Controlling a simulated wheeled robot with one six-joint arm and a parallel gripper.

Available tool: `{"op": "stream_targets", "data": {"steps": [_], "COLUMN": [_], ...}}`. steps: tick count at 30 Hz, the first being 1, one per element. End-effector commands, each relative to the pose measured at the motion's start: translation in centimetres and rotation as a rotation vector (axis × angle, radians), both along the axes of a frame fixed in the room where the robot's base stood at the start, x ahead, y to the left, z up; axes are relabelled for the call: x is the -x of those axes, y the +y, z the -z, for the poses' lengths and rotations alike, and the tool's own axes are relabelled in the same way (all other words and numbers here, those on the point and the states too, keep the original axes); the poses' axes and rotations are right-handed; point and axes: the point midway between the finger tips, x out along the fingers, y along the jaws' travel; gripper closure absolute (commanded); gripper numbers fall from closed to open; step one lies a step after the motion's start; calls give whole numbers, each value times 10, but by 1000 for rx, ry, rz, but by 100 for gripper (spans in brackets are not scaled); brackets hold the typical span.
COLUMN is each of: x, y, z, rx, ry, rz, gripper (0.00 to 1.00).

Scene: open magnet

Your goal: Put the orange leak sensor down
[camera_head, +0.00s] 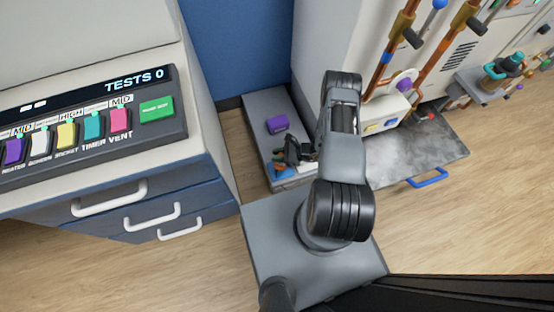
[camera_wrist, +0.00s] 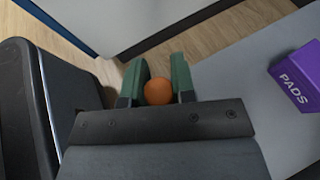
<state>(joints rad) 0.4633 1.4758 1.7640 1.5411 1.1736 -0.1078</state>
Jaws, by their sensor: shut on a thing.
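The orange leak sensor (camera_wrist: 158,91) shows as a round orange shape between the two green fingers of my gripper (camera_wrist: 158,82) in the wrist view. My gripper is shut on it, and the fingers hide its sides. In the head view my gripper (camera_head: 279,168) is over the near part of a low grey surface (camera_head: 262,103), left of my arm. A bit of orange shows there at the fingers. I cannot tell whether the sensor touches the surface below it.
A purple box marked PADS (camera_head: 277,124) lies on the grey surface and also shows in the wrist view (camera_wrist: 297,77). A drawer cabinet with a test panel (camera_head: 90,120) stands left. A white machine with pipes (camera_head: 400,75) and a grey tray with a blue handle (camera_head: 428,178) are right.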

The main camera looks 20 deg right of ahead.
Motion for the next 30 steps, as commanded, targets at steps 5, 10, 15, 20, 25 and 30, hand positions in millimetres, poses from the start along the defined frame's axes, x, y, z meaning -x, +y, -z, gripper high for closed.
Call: {"op": "stream_targets", "data": {"steps": [5, 10, 15, 20, 25, 30], "x": [-1, -1, -1, -1, -1, -1], "y": [2, 2, 2, 2, 2, 2], "z": [28, 33, 33, 36, 35, 35], "rx": [-1, -1, -1, 0, 0, 0], "ry": [1, 0, 0, 0, 0, 0], "rz": [-1, 0, 0, 0, 0, 0], "gripper": [100, 100, 100, 74, 58, 50]}}
